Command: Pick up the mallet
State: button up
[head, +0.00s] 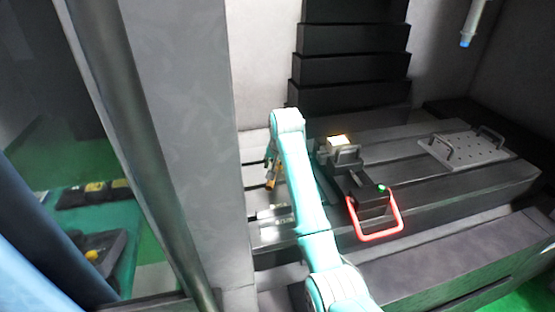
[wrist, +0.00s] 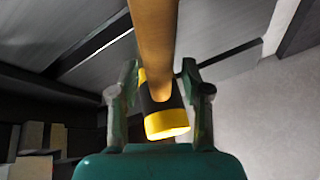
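The mallet (wrist: 158,92) has a wooden handle and a dark head with yellow ends. In the wrist view its handle runs from the top edge down between my fingers, and its head sits near the palm. My gripper (wrist: 160,75) has one finger on each side of the mallet and appears shut on it; the exact contact is hard to see. In the head view my gripper (head: 272,160) hangs at the left end of the machine table, beside my arm, with a brown-orange part of the mallet (head: 271,182) showing. The rest of the mallet is hidden there.
The slotted machine table (head: 455,190) holds a vise-like fixture (head: 345,157), a dark block with a red handle (head: 378,236), and a perforated plate with two handles (head: 465,150). A grey column (head: 190,120) stands left of my arm. A nozzle (head: 470,25) hangs at upper right.

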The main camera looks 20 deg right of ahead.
grip_shut()
jog(key=shift+r, duration=0.1)
notch_tip(320, 180, up, 10)
dwell(0.6)
notch_tip(320, 180, up, 9)
dwell(0.9)
